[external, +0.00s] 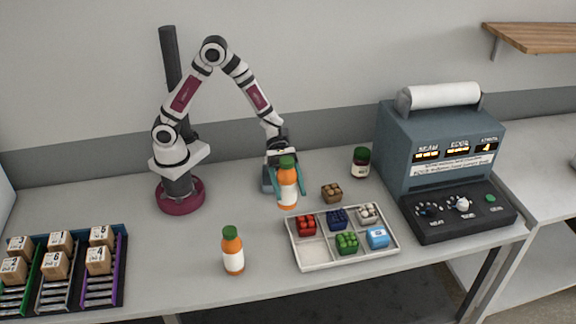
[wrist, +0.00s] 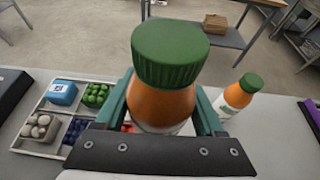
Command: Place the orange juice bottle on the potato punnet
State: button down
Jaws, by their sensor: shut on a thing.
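My gripper (external: 287,192) is shut on an orange juice bottle (external: 287,176) with a green cap and white label. It holds the bottle upright near the back left corner of the tray, seemingly above the table. In the wrist view the held bottle (wrist: 165,70) fills the middle, between the green fingers (wrist: 160,112). The potato punnet (external: 332,193), a small brown box with brown round items, stands on the table behind the tray, right of the gripper. It is not seen in the wrist view. A second orange bottle (external: 233,252) stands at the front; it also shows in the wrist view (wrist: 238,94).
A white divided tray (external: 305,258) holds several punnets and a blue box (external: 377,237); its front left compartment is empty. A dark jar (external: 361,162) stands behind. A blue-grey machine (external: 430,140) is right. A rack of numbered blocks (external: 58,262) is left.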

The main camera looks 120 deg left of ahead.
jog(key=w+a+r+n+t+y, duration=0.1)
jog(key=w+a+r+n+y, duration=0.1)
jog(key=a, duration=0.4)
jog(key=w+a+r+n+t+y, duration=0.1)
jog(key=w+a+n+t+y, duration=0.15)
jog(key=a, duration=0.25)
jog(key=shift+g, duration=0.35)
jog(key=shift+w+a+f, duration=0.1)
jog(key=shift+a+f, duration=2.6)
jog(key=shift+a, duration=0.25)
jog(key=shift+w+a+f, duration=0.1)
jog(key=shift+a+f, duration=2.6)
jog(key=shift+a, duration=0.2)
grip_release()
jog(key=shift+f, duration=0.15)
jog(key=shift+s+r, duration=0.15)
jog(key=shift+r, duration=0.1)
jog(key=v, duration=1.1)
jog(key=shift+s+a, duration=0.3)
jog(key=shift+a, duration=0.05)
jog(key=shift+m+h, duration=0.25)
